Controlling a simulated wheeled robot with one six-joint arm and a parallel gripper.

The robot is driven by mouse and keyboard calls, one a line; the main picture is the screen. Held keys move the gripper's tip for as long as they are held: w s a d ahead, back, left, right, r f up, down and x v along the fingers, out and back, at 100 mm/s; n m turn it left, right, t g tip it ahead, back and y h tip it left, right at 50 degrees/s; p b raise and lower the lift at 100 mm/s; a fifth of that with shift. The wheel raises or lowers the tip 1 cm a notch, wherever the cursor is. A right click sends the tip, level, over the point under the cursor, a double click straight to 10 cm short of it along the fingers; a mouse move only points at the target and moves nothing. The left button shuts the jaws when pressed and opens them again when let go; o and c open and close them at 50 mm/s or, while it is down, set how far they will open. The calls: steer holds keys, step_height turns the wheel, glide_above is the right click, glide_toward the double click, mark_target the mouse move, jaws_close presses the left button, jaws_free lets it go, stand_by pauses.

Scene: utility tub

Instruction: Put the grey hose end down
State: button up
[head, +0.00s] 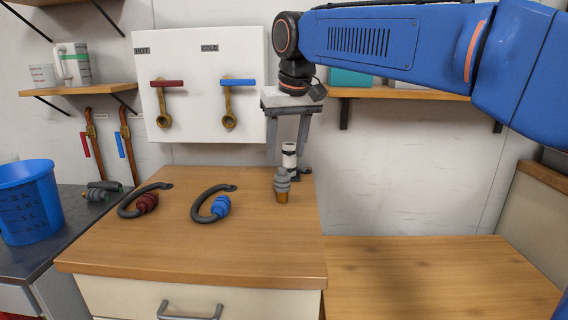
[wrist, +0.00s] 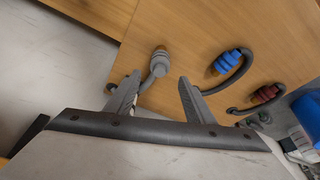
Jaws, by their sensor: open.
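The grey hose end (head: 283,181), with a brass-coloured tip, rests on the wooden worktop near its right edge. My gripper (head: 287,155) is above and behind it, pointing down, with its fingers apart. In the wrist view, the grey hose end (wrist: 159,62) lies just beyond the fingertips of my gripper (wrist: 158,86), and its short grey hose runs back between the fingers. Nothing is clamped. A white and black piece (head: 289,153) shows between the fingers in the head view; I cannot tell if it touches them.
A red hose end (head: 147,202) and a blue hose end (head: 220,206) lie with dark curved hoses to the left on the worktop. A white panel (head: 190,60) with hot and cold taps stands behind. A blue bucket (head: 28,203) is far left. The front worktop (head: 200,255) is clear.

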steer(key=shift+v, duration=1.5)
steer(key=s+d+f+m, duration=0.1)
steer(key=s+d+f, duration=0.15)
steer(key=d, duration=0.25)
steer(key=s+d+f, duration=0.2)
steer(key=s+d, duration=0.1)
steer(key=d, duration=0.3)
steer(key=s+d+f+m, duration=0.1)
steer(key=s+d+f, duration=0.7)
steer(key=s+f, duration=0.2)
steer(key=s+d+f+m+t+h, duration=0.1)
steer(key=s+d+f+m, duration=0.1)
steer(key=s+d+f, duration=0.7)
step_height(320, 180, down, 6)
steer(key=s, duration=0.2)
steer(key=shift+s+d+t, duration=0.25)
steer(key=shift+s+t, duration=0.05)
steer(key=shift+r, duration=0.15)
